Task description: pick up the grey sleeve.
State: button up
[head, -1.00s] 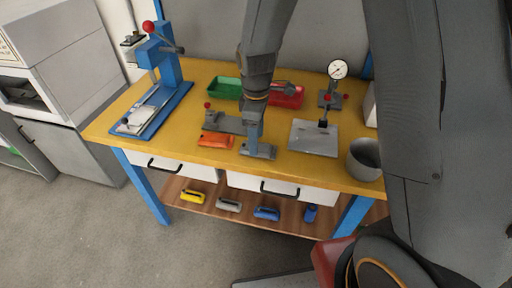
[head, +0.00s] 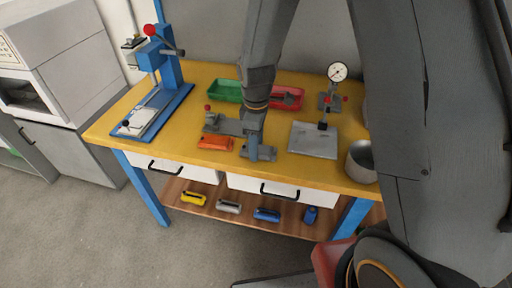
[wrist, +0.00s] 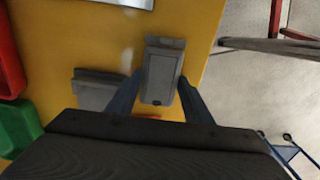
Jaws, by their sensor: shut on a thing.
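The grey sleeve (head: 266,153) is a small boxy grey piece at the front edge of the yellow workbench. In the wrist view the sleeve (wrist: 160,78) lies between the two fingers, with a wider end pointing away from me. My gripper (head: 254,147) comes down over it from above and is shut on it. In the wrist view my gripper (wrist: 160,88) has one finger along each long side of the sleeve. The sleeve appears at bench level; whether it touches the top is hard to tell.
An orange piece (head: 215,142) and a grey clamp fixture (head: 225,124) are close on the left. A metal plate fixture (head: 314,141) and grey bowl (head: 361,163) are right. Green (head: 225,91) and red (head: 291,104) trays stand behind, a blue press (head: 168,80) far left.

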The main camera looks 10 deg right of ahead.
notch_tip(320, 180, up, 10)
jog(key=b, duration=0.1)
dwell(0.4)
